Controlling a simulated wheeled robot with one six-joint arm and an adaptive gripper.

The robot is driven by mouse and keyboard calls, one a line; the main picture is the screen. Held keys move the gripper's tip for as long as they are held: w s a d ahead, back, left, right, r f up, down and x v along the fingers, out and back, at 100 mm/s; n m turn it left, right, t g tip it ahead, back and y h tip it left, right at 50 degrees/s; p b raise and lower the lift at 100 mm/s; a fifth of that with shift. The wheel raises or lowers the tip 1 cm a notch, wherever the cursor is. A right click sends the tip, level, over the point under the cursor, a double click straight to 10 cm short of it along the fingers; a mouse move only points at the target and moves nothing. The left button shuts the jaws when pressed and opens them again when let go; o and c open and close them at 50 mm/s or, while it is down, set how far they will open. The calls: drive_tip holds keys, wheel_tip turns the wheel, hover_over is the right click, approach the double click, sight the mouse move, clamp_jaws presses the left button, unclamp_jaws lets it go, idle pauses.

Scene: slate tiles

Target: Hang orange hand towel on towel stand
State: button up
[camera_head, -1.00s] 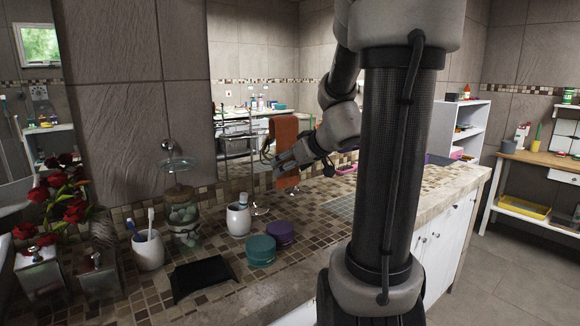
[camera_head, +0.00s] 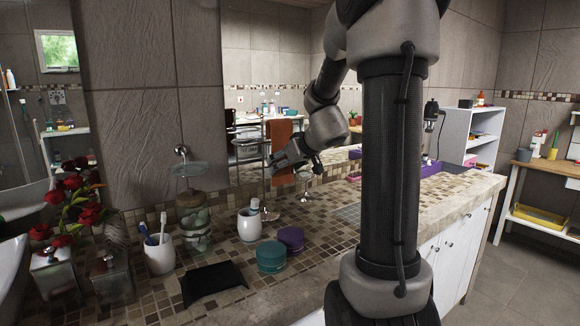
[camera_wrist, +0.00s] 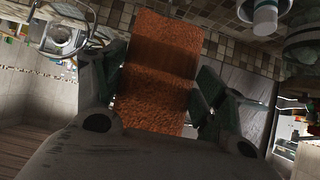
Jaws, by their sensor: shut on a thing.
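The orange hand towel (camera_wrist: 160,60) fills the middle of the wrist view, between the two dark fingers of my gripper (camera_wrist: 158,85), which is shut on it. In the head view my gripper (camera_head: 275,163) is above the back of the tiled counter, near the mirror. Orange cloth (camera_head: 279,137) shows behind and above the gripper there; I cannot tell how much of it is reflection. A chrome ring-shaped fitting (camera_wrist: 62,38) at the upper left of the wrist view may be the towel stand.
A white cup (camera_head: 249,225), a teal tin (camera_head: 271,257), a purple tin (camera_head: 291,239), a dark tray (camera_head: 212,281), a toothbrush cup (camera_head: 159,254) and a glass jar (camera_head: 194,228) crowd the counter. Red roses (camera_head: 70,205) stand at the left.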

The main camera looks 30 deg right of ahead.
drive_tip(key=shift+w, duration=3)
wheel_tip(320, 180, down, 7)
drive_tip(key=shift+r, duration=0.2)
drive_tip(key=shift+s+a, duration=0.1)
drive_tip(key=o, duration=1.1)
drive_tip(key=shift+s+r, duration=0.1)
